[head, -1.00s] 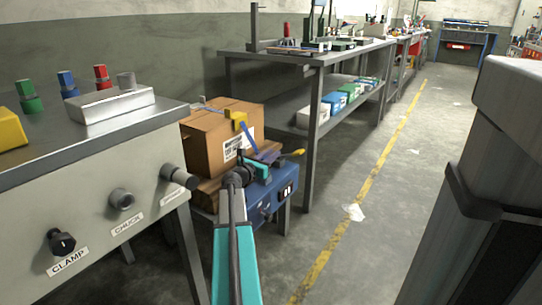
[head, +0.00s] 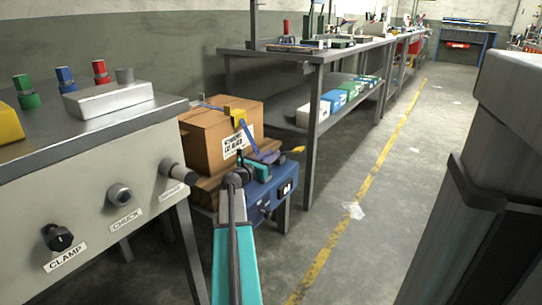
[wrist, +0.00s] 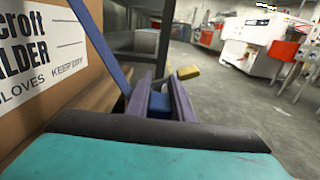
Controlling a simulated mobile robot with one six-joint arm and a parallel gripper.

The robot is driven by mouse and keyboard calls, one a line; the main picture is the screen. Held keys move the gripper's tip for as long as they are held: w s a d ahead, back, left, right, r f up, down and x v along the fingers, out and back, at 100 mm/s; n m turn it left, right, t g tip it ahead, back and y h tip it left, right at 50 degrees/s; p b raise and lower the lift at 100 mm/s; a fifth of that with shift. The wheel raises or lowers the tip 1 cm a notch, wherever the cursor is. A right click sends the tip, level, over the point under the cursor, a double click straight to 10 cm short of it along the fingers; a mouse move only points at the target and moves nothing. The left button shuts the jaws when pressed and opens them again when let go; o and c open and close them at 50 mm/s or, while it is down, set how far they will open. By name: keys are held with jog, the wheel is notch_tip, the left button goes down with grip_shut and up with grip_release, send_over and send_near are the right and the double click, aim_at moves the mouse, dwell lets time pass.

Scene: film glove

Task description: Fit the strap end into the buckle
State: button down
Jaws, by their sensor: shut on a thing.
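A blue strap (head: 249,135) runs down from a yellow fitting (head: 236,115) at the top edge of a cardboard box to my gripper (head: 265,159). The strap also shows in the wrist view (wrist: 100,40). In the wrist view the purple fingers of my gripper (wrist: 160,98) are shut on a blue piece of the strap (wrist: 158,105). A yellow end piece (wrist: 188,72) sticks out beyond the fingertips; it also shows in the head view (head: 297,150). I cannot tell for certain which yellow part is the buckle. The gripper is beside the box, apart from the yellow fitting.
A control bench (head: 90,200) with knobs is at the left. A long workbench (head: 310,58) stands behind. A grey block (head: 470,210) is at the right.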

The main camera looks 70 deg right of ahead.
jog(key=shift+f+b, duration=0.85)
jog(key=shift+f, duration=0.3)
jog(key=c, duration=1.5)
grip_release()
jog(key=shift+o, duration=0.2)
jog(key=p+v, duration=0.4)
jog(key=v, duration=0.8)
jog(key=shift+a+r, duration=0.1)
jog(key=shift+p+v, duration=0.35)
jog(key=shift+v, duration=0.45)
jog(key=shift+s, duration=0.1)
